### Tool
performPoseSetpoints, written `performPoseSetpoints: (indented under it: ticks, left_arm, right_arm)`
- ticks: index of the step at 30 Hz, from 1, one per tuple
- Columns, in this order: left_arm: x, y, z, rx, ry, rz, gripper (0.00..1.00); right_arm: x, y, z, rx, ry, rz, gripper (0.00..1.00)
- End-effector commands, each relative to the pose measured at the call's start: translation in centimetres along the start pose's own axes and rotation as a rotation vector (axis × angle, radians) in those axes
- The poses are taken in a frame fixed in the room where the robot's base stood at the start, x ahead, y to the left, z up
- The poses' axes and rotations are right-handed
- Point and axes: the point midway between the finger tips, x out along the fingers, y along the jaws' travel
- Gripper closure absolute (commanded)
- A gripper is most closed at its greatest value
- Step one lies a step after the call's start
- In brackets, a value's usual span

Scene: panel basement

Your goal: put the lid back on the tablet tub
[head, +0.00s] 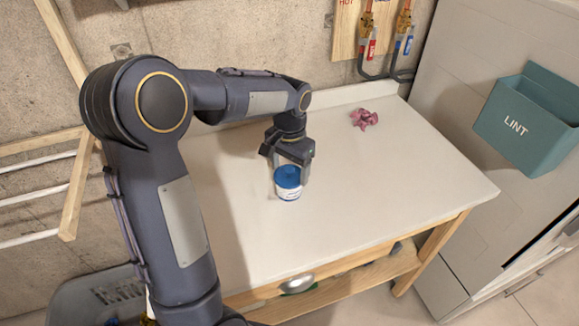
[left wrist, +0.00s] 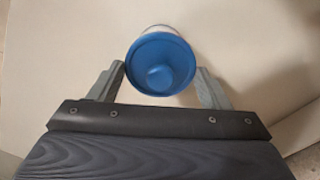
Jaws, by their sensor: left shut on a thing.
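The tablet tub (head: 289,193) is a small white cylinder with a label, upright on the white tabletop. The blue lid (head: 287,175) is at its top, with a round raised knob in the middle. In the left wrist view the lid (left wrist: 160,66) sits between my two fingers, and a pale rim of the tub (left wrist: 158,28) shows past its far edge. My left gripper (head: 291,167) is shut on the lid, coming from above and behind. I cannot tell whether the lid is fully seated or just above the rim. My right gripper is not in view.
A crumpled pink cloth (head: 364,119) lies at the back of the table (head: 400,190). A green LINT bin (head: 530,120) hangs on the white cabinet to the right. Pipes with valves (head: 385,40) are on the back wall. The tabletop right of the tub is clear.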

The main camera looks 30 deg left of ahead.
Motion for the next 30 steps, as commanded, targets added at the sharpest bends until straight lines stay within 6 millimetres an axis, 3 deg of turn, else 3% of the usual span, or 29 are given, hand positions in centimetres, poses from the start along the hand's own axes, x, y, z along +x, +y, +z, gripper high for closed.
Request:
performPoseSetpoints:
  ticks: [28, 29, 30]
  left_arm:
    - [0.15, -0.01, 0.00, 0.000, 0.000, 0.000, 0.50]
    - [0.15, -0.01, 0.00, 0.000, 0.000, 0.000, 0.28]
    - [0.15, -0.01, 0.00, 0.000, 0.000, 0.000, 0.23]
  right_arm:
    - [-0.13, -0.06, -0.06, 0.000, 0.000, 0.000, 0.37]
    - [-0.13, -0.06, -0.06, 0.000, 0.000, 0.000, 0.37]
    - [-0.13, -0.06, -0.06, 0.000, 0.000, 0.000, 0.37]
